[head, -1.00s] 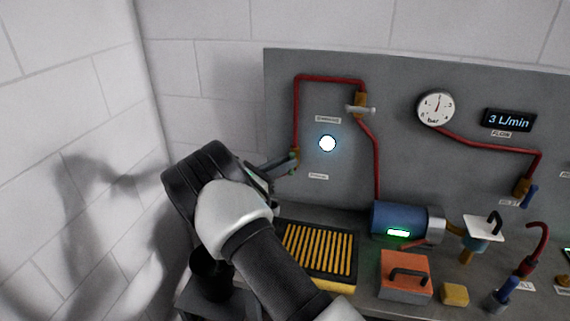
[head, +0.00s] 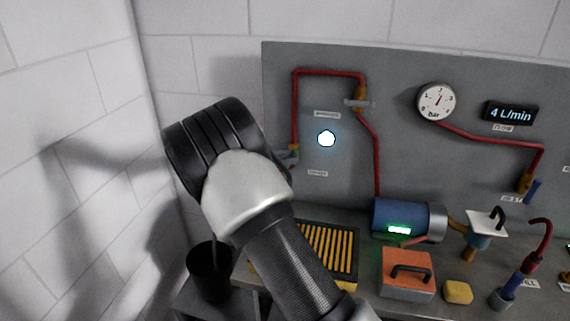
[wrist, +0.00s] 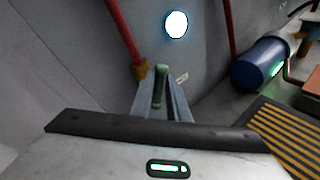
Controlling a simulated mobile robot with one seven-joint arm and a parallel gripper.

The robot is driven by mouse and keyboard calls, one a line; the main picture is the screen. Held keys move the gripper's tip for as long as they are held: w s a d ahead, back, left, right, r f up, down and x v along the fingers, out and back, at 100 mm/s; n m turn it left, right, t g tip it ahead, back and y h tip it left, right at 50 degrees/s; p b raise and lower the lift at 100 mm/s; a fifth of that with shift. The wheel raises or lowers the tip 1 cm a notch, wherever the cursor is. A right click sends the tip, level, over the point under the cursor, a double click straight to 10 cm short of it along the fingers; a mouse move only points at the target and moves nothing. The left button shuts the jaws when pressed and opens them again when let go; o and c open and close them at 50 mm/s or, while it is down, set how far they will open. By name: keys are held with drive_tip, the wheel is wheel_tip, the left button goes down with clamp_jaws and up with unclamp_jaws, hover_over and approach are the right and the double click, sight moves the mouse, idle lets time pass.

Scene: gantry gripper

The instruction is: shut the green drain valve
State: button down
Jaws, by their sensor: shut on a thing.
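The green drain valve handle (wrist: 161,84) stands between the two grey fingers of my gripper (wrist: 162,98) in the wrist view. The fingers are shut on it, one on each side. The valve's brass body (wrist: 141,72) shows just left of the handle, at the lower end of a red pipe (wrist: 124,28). In the head view my gripper (head: 290,157) is mostly hidden behind my own wrist, with only its tip showing by the panel. The handle is hidden there, so its exact angle is hard to tell.
The grey panel (head: 415,155) carries a round white light (head: 327,138), a dial (head: 436,101) and a display (head: 511,112) reading 4 L/min. A yellow-barred grate (head: 330,250), blue cylinder (head: 400,218) and orange block (head: 408,273) occupy the bench. A black cup (head: 210,272) stands left.

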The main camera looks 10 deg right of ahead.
drive_tip(key=m+y+b, duration=0.2)
drive_tip(key=b, duration=0.3)
drive_tip(key=d+m+y+b, duration=0.1)
drive_tip(key=m+y+b, duration=0.1)
drive_tip(key=y+b, duration=0.1)
drive_tip(key=s+d+m+t+y+b, duration=0.1)
drive_tip(key=m+y+b, duration=0.1)
drive_tip(key=b, duration=0.4)
drive_tip(key=shift+f+m+b, duration=0.35)
drive_tip(key=shift+f+m, duration=0.05)
drive_tip(key=shift+m, duration=0.1)
drive_tip(key=shift+y, duration=0.3)
drive_tip(key=c, duration=1.8)
unclamp_jaws()
drive_tip(key=shift+o, duration=0.2)
drive_tip(key=shift+r, duration=0.15)
